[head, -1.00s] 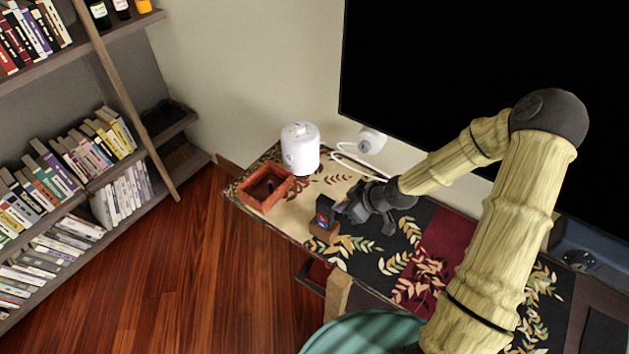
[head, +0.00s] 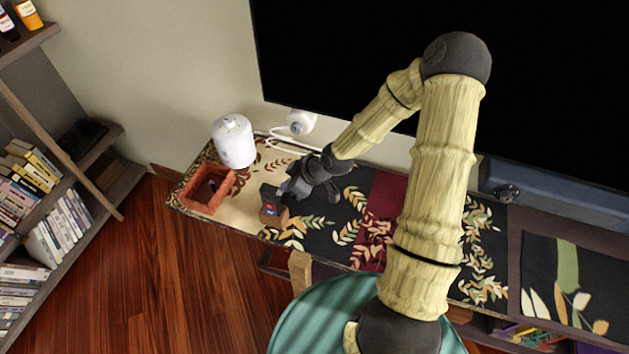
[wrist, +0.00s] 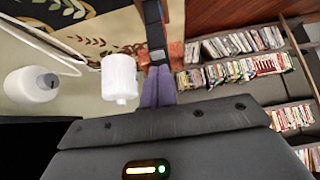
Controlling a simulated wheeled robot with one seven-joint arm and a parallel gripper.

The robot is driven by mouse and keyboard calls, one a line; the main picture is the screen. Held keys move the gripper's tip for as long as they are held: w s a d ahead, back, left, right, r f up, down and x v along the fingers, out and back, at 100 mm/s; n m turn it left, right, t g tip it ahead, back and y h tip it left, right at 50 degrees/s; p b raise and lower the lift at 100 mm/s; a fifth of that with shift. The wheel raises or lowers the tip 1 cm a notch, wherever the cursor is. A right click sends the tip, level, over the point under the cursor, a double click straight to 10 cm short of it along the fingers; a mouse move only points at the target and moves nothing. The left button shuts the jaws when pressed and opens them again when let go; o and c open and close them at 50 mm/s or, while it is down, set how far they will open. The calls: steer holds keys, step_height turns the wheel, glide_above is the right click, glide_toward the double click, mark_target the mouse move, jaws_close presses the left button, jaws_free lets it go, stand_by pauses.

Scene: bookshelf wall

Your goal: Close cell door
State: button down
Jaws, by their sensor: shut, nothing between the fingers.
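A small brown box (head: 272,218) stands on the patterned table runner, with a dark upright panel (head: 268,194) on it and a blue-and-red patch low on its front. I take this to be the cell and its door; how far the door stands open I cannot tell. My gripper (head: 287,191) is shut and empty, right beside the panel on its right; whether they touch is unclear. In the wrist view my purplish fingers (wrist: 158,88) point up the picture at the dark panel (wrist: 153,14).
A red-brown open tray (head: 208,207) and a white canister (head: 234,141) stand left of the box. A white round device (head: 301,122) with a cable is behind. A large black screen (head: 400,60) rises behind the table. A teal round seat (head: 330,315) is in front.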

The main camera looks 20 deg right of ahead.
steer(key=s+d+r+p, duration=0.1)
steer(key=s+d+r, duration=0.4)
steer(key=d, duration=0.3)
steer(key=shift+s, duration=0.3)
stand_by(0.6)
steer(key=s+r+m+g+h, duration=0.1)
steer(key=s+r+m+h, duration=0.5)
steer(key=s+r+m, duration=0.4)
step_height(320, 180, up, 3)
steer(key=shift+r+m+g, duration=0.1)
steer(key=shift+m+g, duration=0.3)
steer(key=shift+m, duration=0.2)
